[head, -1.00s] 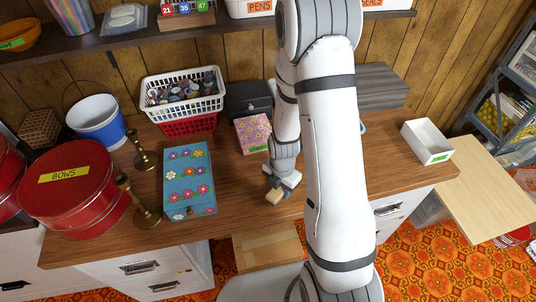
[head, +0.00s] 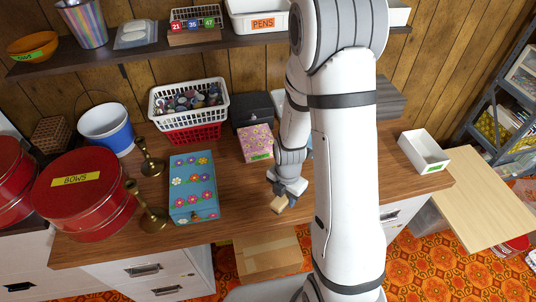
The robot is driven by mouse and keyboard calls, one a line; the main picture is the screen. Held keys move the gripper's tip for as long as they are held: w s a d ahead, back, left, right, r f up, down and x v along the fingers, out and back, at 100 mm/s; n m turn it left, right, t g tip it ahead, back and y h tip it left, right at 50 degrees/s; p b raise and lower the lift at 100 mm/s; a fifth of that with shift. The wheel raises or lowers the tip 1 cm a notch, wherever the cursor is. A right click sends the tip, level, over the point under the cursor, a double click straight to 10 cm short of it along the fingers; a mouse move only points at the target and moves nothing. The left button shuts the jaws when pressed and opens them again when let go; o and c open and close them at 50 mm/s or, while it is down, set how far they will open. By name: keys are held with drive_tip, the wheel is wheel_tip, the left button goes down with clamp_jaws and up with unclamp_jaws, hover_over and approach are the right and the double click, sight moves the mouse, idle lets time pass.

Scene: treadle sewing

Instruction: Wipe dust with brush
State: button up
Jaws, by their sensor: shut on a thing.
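My gripper (head: 284,194) is near the front edge of the wooden desk (head: 240,222), right of the blue flowered box. It is shut on a small tan block-like piece (head: 279,204), which looks like the brush. Its bristles cannot be made out. The piece is at or just above the desk top; I cannot tell if it touches. No dust can be made out at this size. My arm hides part of the desk behind and to the right.
A blue flowered box (head: 193,188) stands left of my gripper, and a pink flowered box (head: 256,142) behind it. Brass candlesticks (head: 151,214) and a red BOWS tin (head: 85,193) are further left. A white tray (head: 423,151) sits at the right. A shelf (head: 140,47) runs above.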

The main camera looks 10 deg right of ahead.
drive_tip(key=shift+r+p, duration=0.65)
drive_tip(key=shift+r, duration=0.65)
